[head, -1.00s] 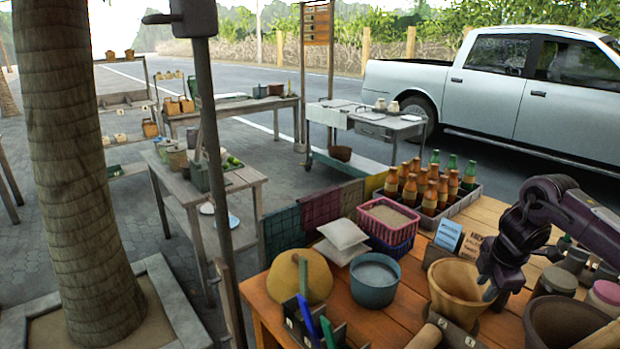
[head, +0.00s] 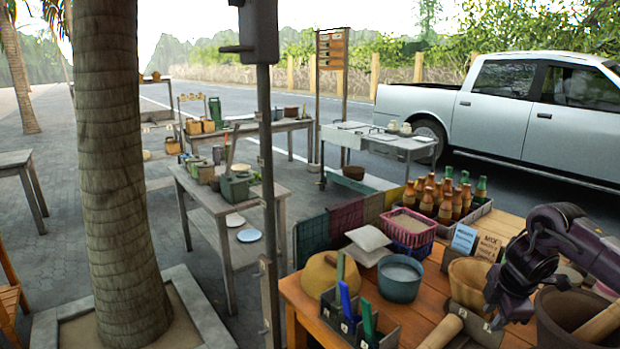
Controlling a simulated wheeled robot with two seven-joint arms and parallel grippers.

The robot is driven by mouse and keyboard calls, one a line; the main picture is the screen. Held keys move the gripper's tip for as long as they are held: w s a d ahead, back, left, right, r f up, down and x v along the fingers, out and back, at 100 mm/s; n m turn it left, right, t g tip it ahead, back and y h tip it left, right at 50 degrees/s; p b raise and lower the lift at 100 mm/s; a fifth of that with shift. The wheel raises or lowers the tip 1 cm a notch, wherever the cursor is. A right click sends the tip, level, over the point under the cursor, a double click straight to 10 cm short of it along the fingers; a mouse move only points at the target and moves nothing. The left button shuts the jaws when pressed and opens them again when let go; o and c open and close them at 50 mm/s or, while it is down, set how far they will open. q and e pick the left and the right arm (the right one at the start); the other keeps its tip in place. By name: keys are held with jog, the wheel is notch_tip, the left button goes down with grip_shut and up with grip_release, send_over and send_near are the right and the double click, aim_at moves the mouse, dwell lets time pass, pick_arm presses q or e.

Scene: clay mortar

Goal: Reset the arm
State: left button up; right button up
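My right arm comes in from the right edge in the head view, dark purple and bent downward. Its gripper (head: 508,306) hangs over the right part of the wooden table, between the tan bowl-like mortar (head: 465,284) and the dark brown clay mortar (head: 553,318). The fingers are dark and small, and I cannot tell whether they are apart or closed. No held object is visible. A wooden pestle (head: 601,322) leans in the clay mortar, which is cut off by the frame's lower edge. My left gripper is not in view.
The wooden table (head: 300,298) is crowded with a blue-grey pot (head: 399,283), a pink basket (head: 409,226), a bottle crate (head: 470,217) and small signs (head: 464,238). A metal post (head: 268,200) and a palm trunk (head: 110,170) stand left of it.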

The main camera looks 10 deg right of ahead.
jog(key=w+a+f+n+t+y, duration=0.15)
jog(key=a+f, duration=0.35)
jog(key=a, duration=0.7)
jog(key=w+a+f+n+t+y, duration=0.1)
jog(key=w+a+f+n, duration=0.3)
jog(key=a, duration=0.8)
jog(key=s+a+m+t+y, duration=0.1)
jog(key=s+a+m, duration=0.2)
jog(key=s+a, duration=0.35)
jog(key=s+a+m+t+y, duration=0.1)
jog(key=s+a+m+t, duration=0.2)
jog(key=a, duration=0.7)
jog(key=s+d+f+m+g+h, duration=0.1)
jog(key=s+d+m+g+h, duration=0.15)
jog(key=s+d+m, duration=0.45)
jog(key=s+d+f+m+g+h, duration=0.1)
jog(key=s+d+m+g, duration=0.3)
jog(key=s, duration=0.5)
jog(key=s+f+m, duration=0.1)
jog(key=s+f, duration=0.2)
jog(key=f, duration=2.9)
jog(key=s+d+f+g, duration=0.1)
jog(key=s+d+f, duration=0.1)
jog(key=s+f, duration=0.6)
jog(key=s+d+f+g, duration=0.1)
jog(key=s+f, duration=0.7)
jog(key=s, duration=0.3)
jog(key=shift+d+f, duration=0.35)
